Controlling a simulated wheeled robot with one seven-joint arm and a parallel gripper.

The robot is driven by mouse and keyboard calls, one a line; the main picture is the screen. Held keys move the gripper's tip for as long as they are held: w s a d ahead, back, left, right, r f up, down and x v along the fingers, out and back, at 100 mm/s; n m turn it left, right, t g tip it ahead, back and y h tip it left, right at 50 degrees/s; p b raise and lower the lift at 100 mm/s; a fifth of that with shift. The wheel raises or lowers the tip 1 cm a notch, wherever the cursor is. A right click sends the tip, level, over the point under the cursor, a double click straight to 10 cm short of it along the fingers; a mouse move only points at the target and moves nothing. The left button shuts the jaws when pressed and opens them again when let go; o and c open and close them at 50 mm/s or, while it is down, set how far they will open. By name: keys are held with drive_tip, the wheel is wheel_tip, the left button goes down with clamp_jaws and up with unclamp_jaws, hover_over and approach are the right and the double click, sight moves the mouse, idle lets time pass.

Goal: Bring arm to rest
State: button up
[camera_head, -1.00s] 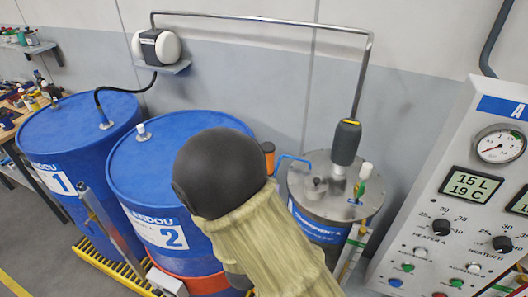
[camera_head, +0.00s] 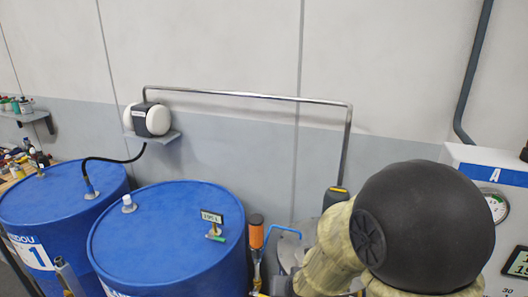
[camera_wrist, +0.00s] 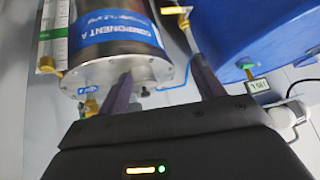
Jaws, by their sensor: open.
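My arm fills the lower right of the head view, with a large black joint and a tan sleeve; my gripper is out of sight there. In the wrist view my gripper (camera_wrist: 163,88) shows two dark fingers spread apart with nothing between them. Beyond the fingers is the steel tank (camera_wrist: 112,55) with a blue "COMPONENT A" band. In the head view my arm hides most of that tank. A blue drum (camera_wrist: 245,35) is at the right of the wrist view.
Two blue drums, number 1 (camera_head: 60,200) and number 2 (camera_head: 165,235), stand at the left. A steel pipe (camera_head: 240,95) runs from the pump (camera_head: 152,119) to the tank. The control panel (camera_head: 500,165) is at the right, partly behind my arm.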

drive_tip(key=s+d+r+n+g, duration=0.1)
drive_tip(key=s+d+g, duration=0.3)
drive_tip(key=s+d, duration=0.4)
drive_tip(key=shift+s+d+r+g+h, duration=0.25)
drive_tip(key=shift+s+r+g+h, duration=0.2)
drive_tip(key=shift+s, duration=0.35)
